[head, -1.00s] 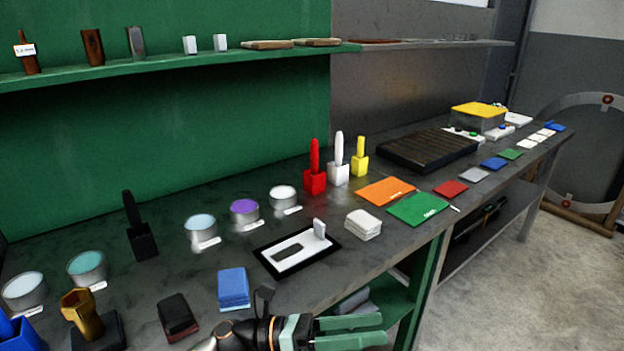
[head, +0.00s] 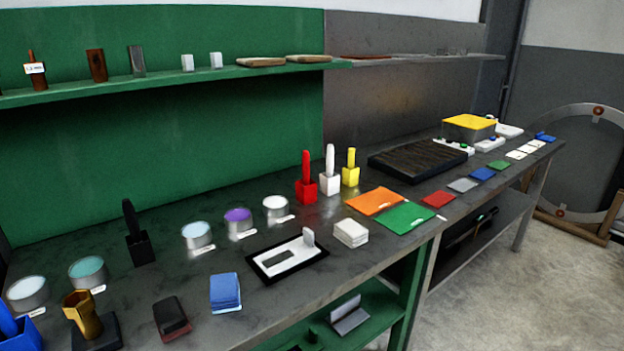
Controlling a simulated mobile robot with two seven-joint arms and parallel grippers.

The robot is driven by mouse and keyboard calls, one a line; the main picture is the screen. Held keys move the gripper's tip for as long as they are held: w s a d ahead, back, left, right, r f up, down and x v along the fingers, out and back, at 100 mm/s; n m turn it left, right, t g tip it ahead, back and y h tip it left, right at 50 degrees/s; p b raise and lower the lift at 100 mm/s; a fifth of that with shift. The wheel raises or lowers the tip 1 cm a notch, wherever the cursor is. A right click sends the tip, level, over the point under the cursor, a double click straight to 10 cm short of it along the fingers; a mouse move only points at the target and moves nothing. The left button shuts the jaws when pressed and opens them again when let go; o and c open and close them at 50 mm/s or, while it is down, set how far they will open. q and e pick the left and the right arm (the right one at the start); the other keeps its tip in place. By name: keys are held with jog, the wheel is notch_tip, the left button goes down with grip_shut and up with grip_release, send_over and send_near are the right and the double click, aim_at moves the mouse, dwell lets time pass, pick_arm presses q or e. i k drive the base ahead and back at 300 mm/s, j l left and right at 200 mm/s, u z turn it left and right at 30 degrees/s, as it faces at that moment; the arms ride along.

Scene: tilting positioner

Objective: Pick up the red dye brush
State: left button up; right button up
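The red dye brush (head: 306,167) stands upright in a red square holder (head: 306,191) toward the back of the dark workbench, near the middle of the head view. A white brush (head: 330,160) in a white holder stands just to its right, and a yellow brush (head: 350,162) in a yellow holder to the right of that. The red brush's lower end is hidden in its holder. Neither of my grippers shows in the head view now.
Cups of white, purple and blue (head: 197,235) stand left of the red holder. A black-framed tray (head: 263,273) with a white insert lies in front. White pads (head: 351,232), a blue stack (head: 225,291), and orange (head: 375,201) and green sheets lie nearby. A green shelf (head: 150,83) runs above.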

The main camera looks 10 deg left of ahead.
aim_at(306, 170)
jog(key=i+l, duration=0.2)
jog(key=l, duration=0.15)
jog(key=i+l+u, duration=0.1)
jog(key=i+l, duration=0.35)
jog(key=l, duration=0.2)
jog(key=i+l, duration=0.2)
jog(key=l, duration=0.15)
jog(key=i+l+u, duration=0.1)
jog(key=l, duration=0.25)
jog(key=i, duration=0.1)
